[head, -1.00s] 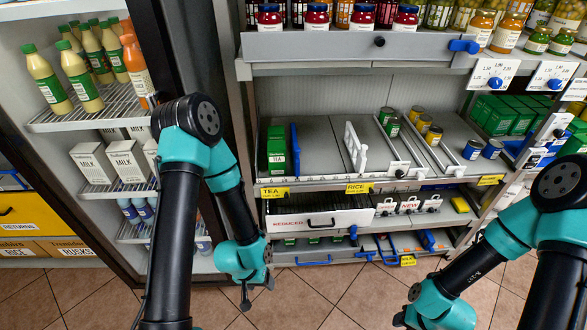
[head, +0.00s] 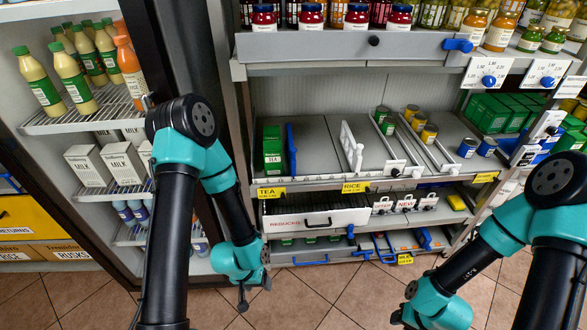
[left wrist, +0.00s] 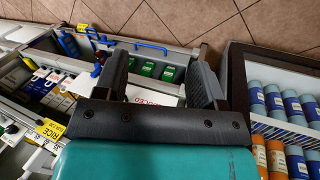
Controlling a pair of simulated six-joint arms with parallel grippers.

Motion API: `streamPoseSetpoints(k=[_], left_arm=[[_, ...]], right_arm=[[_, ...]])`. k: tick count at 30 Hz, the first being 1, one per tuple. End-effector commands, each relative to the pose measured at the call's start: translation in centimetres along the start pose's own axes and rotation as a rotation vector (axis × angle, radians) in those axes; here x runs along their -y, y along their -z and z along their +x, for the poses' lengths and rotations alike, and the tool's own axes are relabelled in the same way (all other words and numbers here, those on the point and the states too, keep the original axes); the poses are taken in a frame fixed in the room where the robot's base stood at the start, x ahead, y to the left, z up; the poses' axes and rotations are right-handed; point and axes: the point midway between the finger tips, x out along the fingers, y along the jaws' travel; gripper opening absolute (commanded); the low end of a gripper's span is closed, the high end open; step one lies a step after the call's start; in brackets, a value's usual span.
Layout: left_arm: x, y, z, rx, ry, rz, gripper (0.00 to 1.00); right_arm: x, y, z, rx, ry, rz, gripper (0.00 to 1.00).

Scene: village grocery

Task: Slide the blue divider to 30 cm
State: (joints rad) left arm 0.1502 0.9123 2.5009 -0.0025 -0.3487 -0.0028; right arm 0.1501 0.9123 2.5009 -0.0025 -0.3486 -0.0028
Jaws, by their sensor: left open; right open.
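The blue divider (head: 291,148) stands upright on the middle shelf, just right of the green tea boxes (head: 273,150). A white divider (head: 351,147) stands further right on the same shelf, with bare shelf floor between the two. I cannot read any centimetre scale. My left gripper (head: 256,294) is open and empty, low in front of the shelves and well below the blue divider. The left wrist view shows its two fingers (left wrist: 160,88) apart. My right gripper (head: 401,320) is at the bottom edge, away from the shelf, and partly hidden.
Yellow TEA (head: 271,192) and RICE (head: 356,187) tags hang on the shelf edge. Below is a REDUCED drawer (head: 318,222) with a black handle. Several cans (head: 421,125) stand right of the white divider. A fridge (head: 85,115) with bottles and milk stands at left.

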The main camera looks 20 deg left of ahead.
Motion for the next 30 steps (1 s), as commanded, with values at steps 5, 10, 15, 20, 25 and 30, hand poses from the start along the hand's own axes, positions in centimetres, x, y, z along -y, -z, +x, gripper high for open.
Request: streamPoseSetpoints(k=[5,10,15,20,25,30], left_arm=[[0.0,0.7,-0.1,-0.024,-0.004,0.012,0.49],[0.0,5.0,-0.9,-0.190,-0.028,0.102,0.44],[-0.6,12.9,-4.1,-0.508,-0.072,0.271,0.44],[-1.9,19.7,-9.4,-0.841,-0.115,0.443,0.44],[-3.5,24.4,-16.1,-1.168,-0.158,0.601,0.44],[-4.5,26.1,-20.3,-1.354,-0.187,0.688,0.44]], right_arm=[[0.0,0.0,0.0,0.000,0.000,0.000,0.43],[0.0,0.0,0.0,0.000,0.000,0.000,0.43],[0.0,0.0,0.0,0.000,0.000,0.000,0.43],[0.0,0.0,0.0,0.000,0.000,0.000,0.43],[0.0,0.0,0.0,0.000,0.000,0.000,0.43],[0.0,0.0,0.0,0.000,0.000,0.000,0.43]])
